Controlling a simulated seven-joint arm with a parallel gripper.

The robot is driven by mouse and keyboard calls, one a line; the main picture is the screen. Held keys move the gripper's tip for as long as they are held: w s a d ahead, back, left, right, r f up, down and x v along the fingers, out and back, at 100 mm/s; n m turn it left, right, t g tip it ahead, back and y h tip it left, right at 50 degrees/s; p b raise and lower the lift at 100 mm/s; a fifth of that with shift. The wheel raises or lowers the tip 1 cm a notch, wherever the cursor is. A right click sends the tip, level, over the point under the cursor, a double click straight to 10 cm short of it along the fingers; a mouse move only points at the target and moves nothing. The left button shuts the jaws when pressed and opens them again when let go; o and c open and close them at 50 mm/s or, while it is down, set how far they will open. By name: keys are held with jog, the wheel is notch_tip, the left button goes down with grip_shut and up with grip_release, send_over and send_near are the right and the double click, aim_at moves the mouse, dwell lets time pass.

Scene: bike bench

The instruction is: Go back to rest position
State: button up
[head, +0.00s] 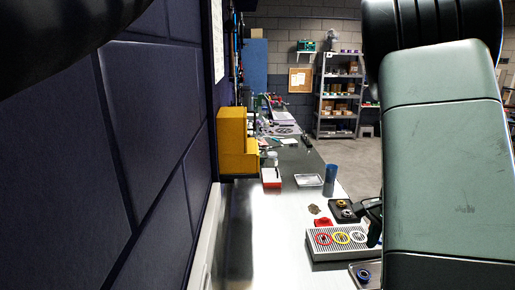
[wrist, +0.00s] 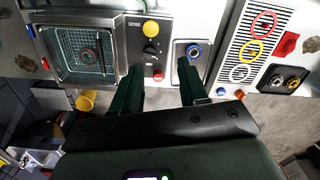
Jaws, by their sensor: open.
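My gripper (wrist: 157,85) shows in the wrist view with two dark green fingers spread apart and nothing between them. It is over the front edge of the bench, by a panel marked DOSE with a black knob (wrist: 151,47) and a yellow button (wrist: 151,28). In the head view my arm fills the right side and hides part of the bench; only a dark piece of the gripper shows at its left edge.
A small metal tray with a blue ring (wrist: 193,51) is by the right finger. A ribbed board (head: 312,253) holds red, yellow and white rings. A gridded basin (wrist: 62,48) lies left. A blue cylinder (head: 330,180) and yellow bins (head: 232,140) stand farther back.

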jog(key=s+a+r+n+t, duration=0.1)
jog(key=s+a+r+n, duration=0.25)
jog(key=a+r, duration=0.4)
jog(key=s+a+r+n+t, duration=0.2)
jog(key=s+a+r+n, duration=0.15)
jog(key=a+r, duration=0.4)
jog(key=s+a+r+n+t, duration=0.1)
jog(key=s+a+r+n, duration=0.1)
jog(key=s, duration=0.4)
jog(key=s+a+r+n+t, duration=0.1)
jog(key=s+a+r+n, duration=0.2)
jog(key=s+r+n, duration=0.2)
jog(key=shift+s+a+r+n, duration=0.2)
jog(key=shift+s+r+n, duration=0.05)
jog(key=shift+s+n, duration=0.45)
jog(key=shift+o, duration=0.2)
